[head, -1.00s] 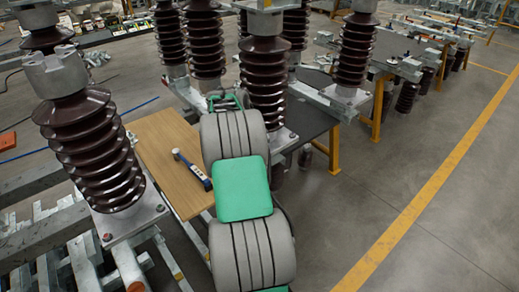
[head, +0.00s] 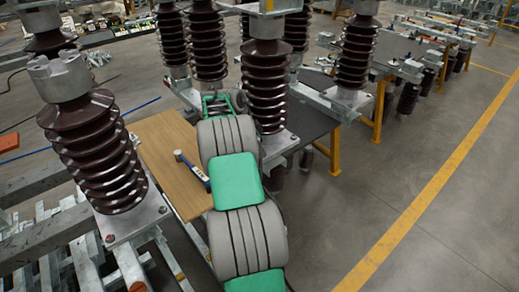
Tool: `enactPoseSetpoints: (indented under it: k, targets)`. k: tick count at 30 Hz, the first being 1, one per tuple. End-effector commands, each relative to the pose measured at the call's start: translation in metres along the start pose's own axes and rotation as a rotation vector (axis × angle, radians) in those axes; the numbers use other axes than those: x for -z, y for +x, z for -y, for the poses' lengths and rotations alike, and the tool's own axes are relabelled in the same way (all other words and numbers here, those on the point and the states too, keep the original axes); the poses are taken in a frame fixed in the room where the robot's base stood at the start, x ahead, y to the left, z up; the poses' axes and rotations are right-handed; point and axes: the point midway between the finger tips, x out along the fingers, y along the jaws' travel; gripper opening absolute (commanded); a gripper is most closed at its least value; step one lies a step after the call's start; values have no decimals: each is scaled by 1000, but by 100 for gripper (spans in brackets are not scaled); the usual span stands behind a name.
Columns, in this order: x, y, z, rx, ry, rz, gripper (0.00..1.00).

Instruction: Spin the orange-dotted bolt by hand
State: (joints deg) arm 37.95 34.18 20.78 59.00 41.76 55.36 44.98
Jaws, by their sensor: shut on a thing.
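My gripper (head: 222,103) shows only in part, as a green frame beyond my grey and green arm, beside the left side of the middle brown insulator (head: 266,85). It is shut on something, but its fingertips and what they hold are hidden. I cannot pick out the orange-dotted bolt for certain. A small reddish bolt head (head: 109,238) sits on the base plate of the near left insulator (head: 98,150). Another orange spot (head: 137,287) shows at the bottom edge.
A wooden board (head: 165,150) carries a blue-handled hammer-like tool (head: 193,170), close to the left of my arm. More insulators stand behind on steel frames. Open grey floor with a yellow line (head: 420,205) lies to the right.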

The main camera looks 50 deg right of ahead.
Motion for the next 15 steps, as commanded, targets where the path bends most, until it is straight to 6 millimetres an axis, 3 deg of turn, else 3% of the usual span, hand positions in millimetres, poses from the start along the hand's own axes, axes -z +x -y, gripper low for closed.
enactPoseSetpoints:
  k: [3, 4, 6, 11, 15]
  targets:
    - [2, -1, 0, 2, 3, -2, 0]
    - [2, -1, 0, 2, 3, -2, 21]
    - [2, -1, 0, 2, 2, -2, 27]
    - [0, -1, 0, 2, -1, -1, 40]
    - [0, -1, 0, 2, -2, -1, 41]
